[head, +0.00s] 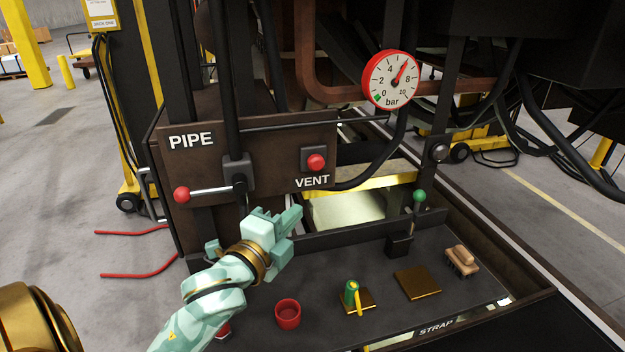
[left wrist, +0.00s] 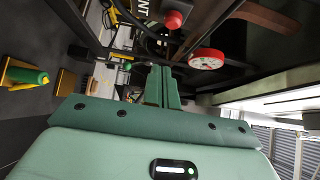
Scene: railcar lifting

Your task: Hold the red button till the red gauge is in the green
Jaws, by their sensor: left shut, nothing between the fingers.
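The red button (head: 316,162) sits on a dark square plate above the word VENT on the brown panel. It also shows at the top of the left wrist view (left wrist: 173,19). The red-rimmed gauge (head: 391,80) hangs up and right of it, its needle pointing up-right between 4 and 8. Its green patch lies at the low end near 0. The gauge also appears in the left wrist view (left wrist: 207,60). My left gripper (head: 296,214) is shut and empty, below and left of the button and apart from it. My right gripper is not in view.
A red-knobbed lever (head: 182,194) juts from the panel under PIPE. A dark hose runs right of the button.

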